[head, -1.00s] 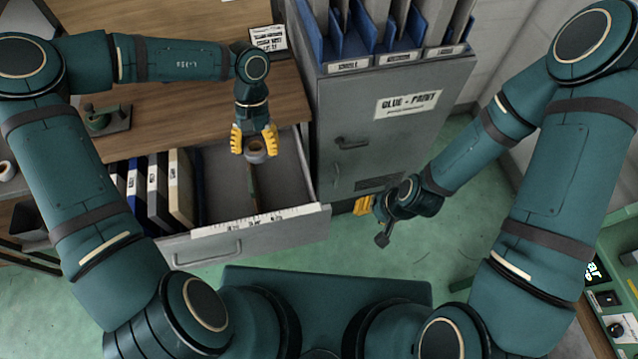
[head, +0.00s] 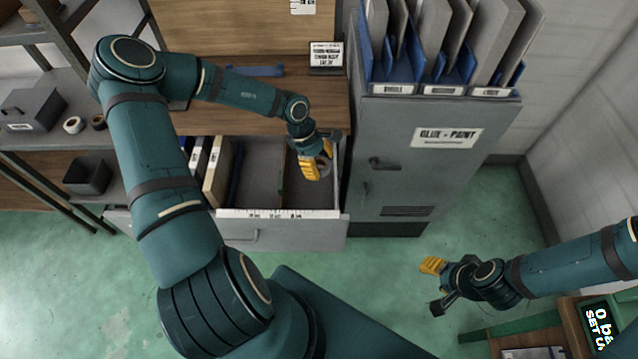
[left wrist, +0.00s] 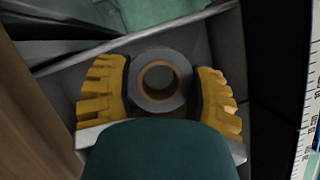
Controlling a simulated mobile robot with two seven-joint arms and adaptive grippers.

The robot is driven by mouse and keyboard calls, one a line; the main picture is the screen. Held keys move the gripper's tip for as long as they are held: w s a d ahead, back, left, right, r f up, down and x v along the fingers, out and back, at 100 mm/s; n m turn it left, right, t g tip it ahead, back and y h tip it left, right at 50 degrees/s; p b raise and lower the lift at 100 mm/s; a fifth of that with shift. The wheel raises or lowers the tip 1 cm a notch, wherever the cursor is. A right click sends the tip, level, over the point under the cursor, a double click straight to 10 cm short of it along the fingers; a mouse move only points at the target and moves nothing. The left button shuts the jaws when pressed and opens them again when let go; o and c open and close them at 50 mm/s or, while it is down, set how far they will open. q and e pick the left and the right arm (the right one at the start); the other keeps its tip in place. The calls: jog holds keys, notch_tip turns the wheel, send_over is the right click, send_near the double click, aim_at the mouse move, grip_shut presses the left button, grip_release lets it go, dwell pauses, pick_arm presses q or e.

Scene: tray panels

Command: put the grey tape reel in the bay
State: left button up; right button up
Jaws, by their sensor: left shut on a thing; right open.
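The grey tape reel (left wrist: 139,88) is a thick ring with a brown core. My left gripper (head: 318,168) is shut on it, with a yellow finger on each side of the reel in the left wrist view. In the head view the reel is mostly hidden by the gripper. The gripper is over the right-hand bay (head: 304,197) of the open grey drawer (head: 300,232), right of a thin divider. I cannot tell whether the reel touches the bay floor. My right gripper (head: 436,286) is open and empty over the green floor at the right.
Upright binders (head: 216,172) fill the drawer's left part. A grey cabinet (head: 410,170) with blue file holders on top stands close to the drawer's right side. A wooden desk top (head: 225,110) lies behind. A white roll (head: 72,124) sits on the left shelf.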

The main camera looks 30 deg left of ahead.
aim_at(321, 201)
pick_arm(q)
jog(key=shift+n, duration=0.4)
jog(key=f+b, duration=0.1)
jog(key=f, duration=0.5)
jog(key=f+b, duration=0.1)
jog(key=f, duration=0.5)
jog(key=f+b, duration=0.1)
jog(key=f, duration=0.5)
jog(key=shift+a+f+b, duration=0.1)
jog(key=shift+a+b, duration=0.15)
jog(key=shift+b, duration=0.15)
jog(key=shift+f, duration=0.1)
jog(key=o, duration=1.1)
jog(key=p+v, duration=0.2)
jog(key=v, duration=1)
